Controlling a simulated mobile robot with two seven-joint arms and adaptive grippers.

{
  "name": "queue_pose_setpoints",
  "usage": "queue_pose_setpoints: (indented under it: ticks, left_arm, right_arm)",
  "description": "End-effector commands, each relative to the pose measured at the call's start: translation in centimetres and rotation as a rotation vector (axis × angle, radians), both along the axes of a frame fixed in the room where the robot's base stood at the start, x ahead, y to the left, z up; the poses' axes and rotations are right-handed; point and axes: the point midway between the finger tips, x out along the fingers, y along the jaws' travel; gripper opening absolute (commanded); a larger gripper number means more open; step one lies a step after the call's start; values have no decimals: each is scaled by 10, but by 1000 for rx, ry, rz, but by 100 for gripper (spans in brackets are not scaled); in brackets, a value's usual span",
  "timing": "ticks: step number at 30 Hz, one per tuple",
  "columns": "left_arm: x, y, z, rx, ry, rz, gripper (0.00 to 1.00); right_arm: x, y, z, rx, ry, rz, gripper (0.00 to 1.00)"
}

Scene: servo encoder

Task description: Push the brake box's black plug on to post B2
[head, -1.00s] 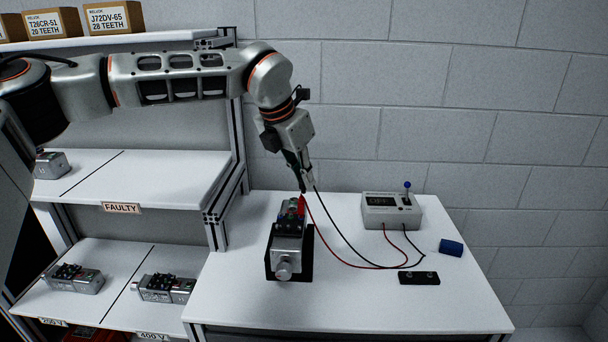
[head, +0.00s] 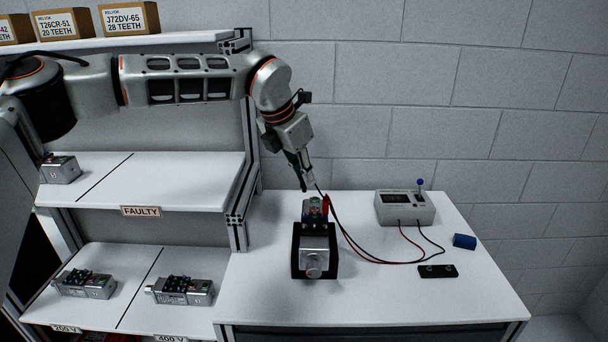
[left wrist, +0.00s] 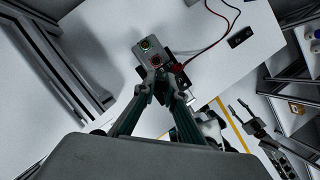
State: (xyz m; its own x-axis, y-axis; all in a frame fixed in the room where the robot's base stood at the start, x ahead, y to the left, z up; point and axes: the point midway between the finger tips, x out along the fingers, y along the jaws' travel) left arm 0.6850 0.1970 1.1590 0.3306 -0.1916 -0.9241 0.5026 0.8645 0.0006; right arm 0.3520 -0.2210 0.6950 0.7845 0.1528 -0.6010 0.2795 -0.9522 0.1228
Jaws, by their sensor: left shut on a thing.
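The brake box (head: 405,208) is a grey box with a dark display and a blue-tipped lever, at the back right of the table. Red and black leads run from it. The motor unit (head: 314,248) sits in a black cradle with its terminal end at the back. The red plug (head: 325,206) stands at the terminals; it also shows in the left wrist view (left wrist: 178,68). My left gripper (head: 307,185) is just above the terminal end, shut on the black plug, which its fingers hide; the black lead leaves beside them. Post B2's label is unreadable.
The leads loop across the middle. Shelves with a FAULTY label (head: 141,211) and several motor units stand at left. The table's front right is clear.

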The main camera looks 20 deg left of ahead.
Motion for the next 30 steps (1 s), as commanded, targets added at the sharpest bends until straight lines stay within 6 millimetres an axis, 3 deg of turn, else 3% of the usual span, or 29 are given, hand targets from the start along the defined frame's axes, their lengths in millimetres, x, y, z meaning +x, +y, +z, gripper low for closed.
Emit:
queue_pose_setpoints:
  ticks: [8, 21, 30]
  left_arm:
    - [0, 0, -14, 0, 1, 1, 0]
    - [0, 0, -43, 0, 0, 1, 0]
    - [0, 0, -61, -1, 0, 2, 0]
  right_arm:
    - [1, -3, -2, -9, -5, 12, 40]
    - [11, 14, 5, 19, -47, 28, 40]
    - [12, 22, -4, 28, -53, 38, 40]
